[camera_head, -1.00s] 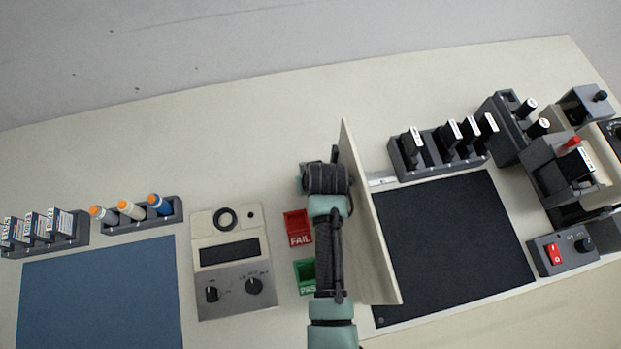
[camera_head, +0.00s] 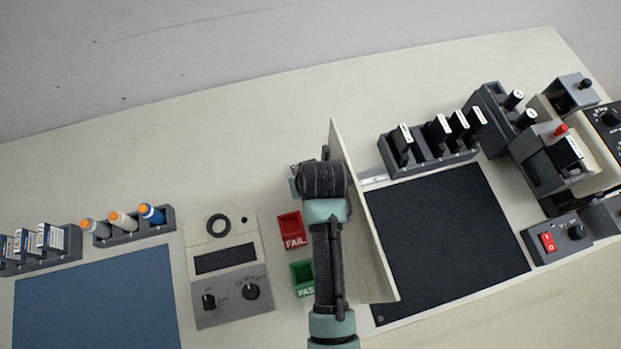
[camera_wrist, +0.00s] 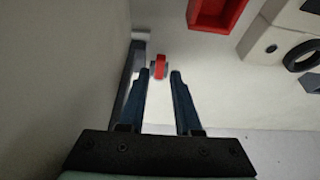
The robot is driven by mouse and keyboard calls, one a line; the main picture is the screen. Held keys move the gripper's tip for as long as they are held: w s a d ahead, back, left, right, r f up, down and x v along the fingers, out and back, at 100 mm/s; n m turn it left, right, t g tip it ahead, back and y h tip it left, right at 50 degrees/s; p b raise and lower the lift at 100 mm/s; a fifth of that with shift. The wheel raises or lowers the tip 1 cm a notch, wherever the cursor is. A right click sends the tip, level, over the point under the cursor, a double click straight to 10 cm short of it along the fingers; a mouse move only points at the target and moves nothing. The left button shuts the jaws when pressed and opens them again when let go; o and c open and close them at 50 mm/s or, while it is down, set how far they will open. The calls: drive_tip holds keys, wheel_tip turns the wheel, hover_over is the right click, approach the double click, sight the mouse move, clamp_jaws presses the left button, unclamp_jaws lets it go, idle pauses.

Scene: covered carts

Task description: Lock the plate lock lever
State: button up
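In the wrist view a small red lever-like piece (camera_wrist: 160,67) on a grey base stands between and just beyond my fingertips, close to a pale upright panel. I cannot tell for sure that it is the plate lock lever. My gripper (camera_wrist: 159,76) is open, with a finger on each side of the line to the red piece and nothing held. In the head view my wrist hides the gripper and that piece. Another red-tipped part (camera_head: 561,130) stands on the grey machine (camera_head: 541,172) at the far right, well away from my arm.
An upright panel (camera_head: 362,225) stands right beside my arm. To its left are a red FAIL bin (camera_head: 290,229), a green PASS bin (camera_head: 302,277) and a meter box (camera_head: 226,297). A black mat (camera_head: 447,240), a rack (camera_head: 432,165) and a switch box (camera_head: 556,242) lie right of it.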

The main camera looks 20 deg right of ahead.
drive_tip(key=v, duration=0.8)
drive_tip(key=shift+b, duration=0.4)
drive_tip(key=shift+r, duration=0.1)
drive_tip(key=w+r+t+h+b, duration=0.1)
drive_tip(key=w+r+t, duration=0.4)
drive_tip(key=w+r, duration=0.5)
drive_tip(key=w+a+r+t+b, duration=0.15)
drive_tip(key=r+t, duration=0.25)
drive_tip(key=r, duration=0.8)
drive_tip(key=w+a+r+t, duration=0.2)
drive_tip(key=a+r+t, duration=0.15)
drive_tip(key=r, duration=0.85)
drive_tip(key=s+a+r+t, duration=0.1)
drive_tip(key=s+r+t, duration=0.2)
drive_tip(key=r, duration=0.4)
drive_tip(key=s+a+r+t+b, duration=0.1)
drive_tip(key=s+r+t, duration=0.3)
drive_tip(key=r, duration=0.4)
drive_tip(key=s+a+r+t+y, duration=0.1)
drive_tip(key=s+a+r+t, duration=0.1)
drive_tip(key=s+r, duration=0.3)
wheel_tip(320, 180, up, 4)
drive_tip(key=shift+s+a+f+n+t, duration=0.2)
drive_tip(key=shift+s+f+n+t, duration=0.15)
drive_tip(key=shift+t, duration=0.3)
drive_tip(key=shift+s, duration=0.1)
